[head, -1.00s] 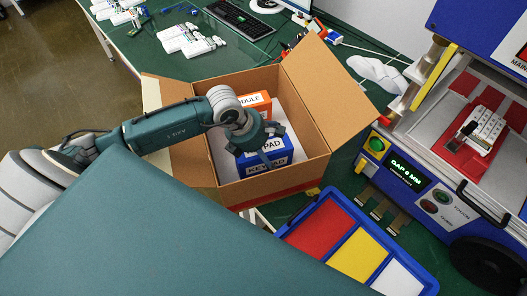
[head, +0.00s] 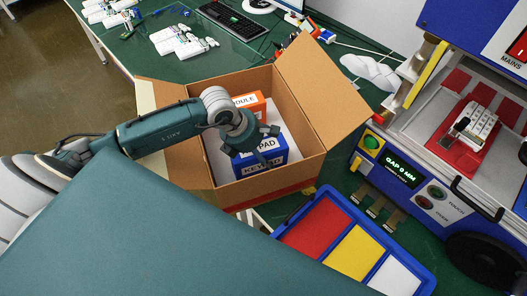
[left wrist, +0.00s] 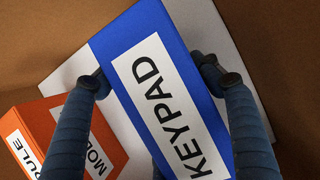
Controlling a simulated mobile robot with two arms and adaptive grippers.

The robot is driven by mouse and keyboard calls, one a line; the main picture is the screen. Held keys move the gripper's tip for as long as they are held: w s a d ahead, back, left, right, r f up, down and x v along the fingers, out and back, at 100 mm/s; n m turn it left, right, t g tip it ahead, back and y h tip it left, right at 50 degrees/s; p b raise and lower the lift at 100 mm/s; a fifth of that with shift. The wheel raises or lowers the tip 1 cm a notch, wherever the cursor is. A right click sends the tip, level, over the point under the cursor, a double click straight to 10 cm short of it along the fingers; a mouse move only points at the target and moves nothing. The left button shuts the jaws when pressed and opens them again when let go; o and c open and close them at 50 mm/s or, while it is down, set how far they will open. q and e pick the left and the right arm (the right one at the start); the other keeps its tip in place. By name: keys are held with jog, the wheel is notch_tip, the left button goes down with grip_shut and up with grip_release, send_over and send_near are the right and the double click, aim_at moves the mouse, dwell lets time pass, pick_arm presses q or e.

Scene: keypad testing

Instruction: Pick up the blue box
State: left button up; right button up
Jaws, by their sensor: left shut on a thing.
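The blue box (head: 283,153) marked KEYPAD is inside the open cardboard carton (head: 320,100) in the head view. My left gripper (head: 260,150) reaches down into the carton and is shut on the blue box. In the left wrist view, the blue box (left wrist: 150,30) lies between the two fingers of my left gripper (left wrist: 152,72), one at each long side. Its white label is partly cut off by the frame edge. I cannot tell whether the box touches the carton floor. My right gripper is not in view.
An orange box (head: 246,100) marked MODULE is beside the blue box in the carton, and also shows in the left wrist view (left wrist: 100,130). Carton flaps stand outward. A blue tray (head: 287,231) with coloured compartments lies in front right. A blue machine (head: 385,165) stands at the right.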

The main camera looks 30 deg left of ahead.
pick_arm(q)
notch_tip(320, 180, up, 20)
jog(key=b, duration=0.3)
jog(key=shift+r+b, duration=0.2)
jog(key=shift+b, duration=0.1)
jog(key=shift+f, duration=0.1)
